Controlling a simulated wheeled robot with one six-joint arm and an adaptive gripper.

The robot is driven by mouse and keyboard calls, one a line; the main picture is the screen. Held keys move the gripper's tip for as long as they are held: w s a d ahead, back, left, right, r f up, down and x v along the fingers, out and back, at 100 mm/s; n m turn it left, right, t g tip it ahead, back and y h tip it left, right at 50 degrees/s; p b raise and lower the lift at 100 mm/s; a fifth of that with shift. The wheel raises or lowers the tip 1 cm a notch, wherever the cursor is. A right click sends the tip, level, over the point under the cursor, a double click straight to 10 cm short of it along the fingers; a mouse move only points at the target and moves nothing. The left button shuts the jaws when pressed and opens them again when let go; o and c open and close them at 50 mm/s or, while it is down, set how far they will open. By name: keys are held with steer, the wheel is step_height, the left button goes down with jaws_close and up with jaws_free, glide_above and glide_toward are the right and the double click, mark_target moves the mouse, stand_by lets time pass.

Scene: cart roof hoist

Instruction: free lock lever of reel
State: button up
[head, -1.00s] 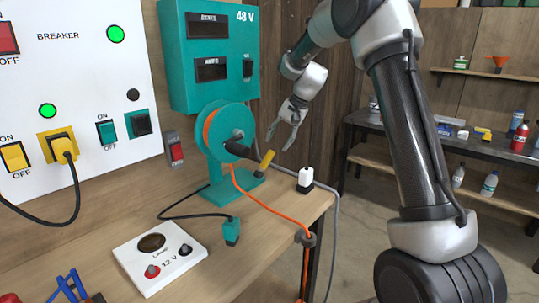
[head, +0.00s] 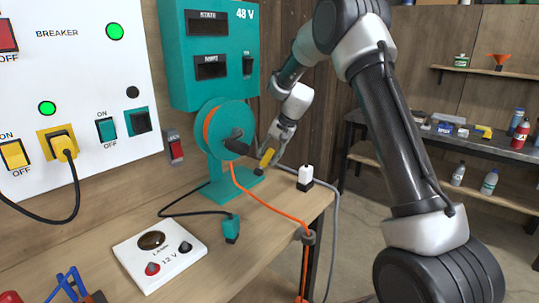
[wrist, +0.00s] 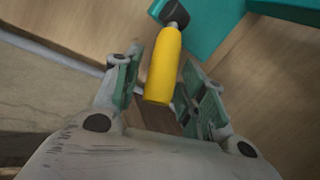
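The teal reel (head: 214,133) stands on the bench with orange cable wound on it and a black crank at its front. Its lock lever has a yellow grip (head: 267,157) on a dark pivot at the teal foot. In the wrist view the yellow lever (wrist: 164,66) lies between the two fingers of my gripper (wrist: 158,98), with its free end toward the palm. My gripper (head: 271,150) is open around the lever; a gap shows on the right side, and I cannot tell whether the left finger touches it.
A white-topped plug or bottle (head: 305,174) stands at the bench's right edge, close to my gripper. Orange cable (head: 265,205) runs from the reel over the bench edge.

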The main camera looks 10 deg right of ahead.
mark_target(265, 155)
jaws_close()
steer(key=shift+s+a+r+n+t+h, duration=0.3)
steer(key=shift+s+a+r+t+h, duration=0.25)
steer(key=shift+h, duration=0.25)
steer(key=shift+s+a+r+t+h, duration=0.2)
steer(key=shift+t+h, duration=0.25)
steer(key=shift+h, duration=0.15)
steer(key=shift+a+r+t, duration=0.2)
steer(key=shift+t, duration=0.1)
steer(key=shift+o, duration=2)
jaws_free()
steer(key=v, duration=1.2)
steer(key=shift+a, duration=0.2)
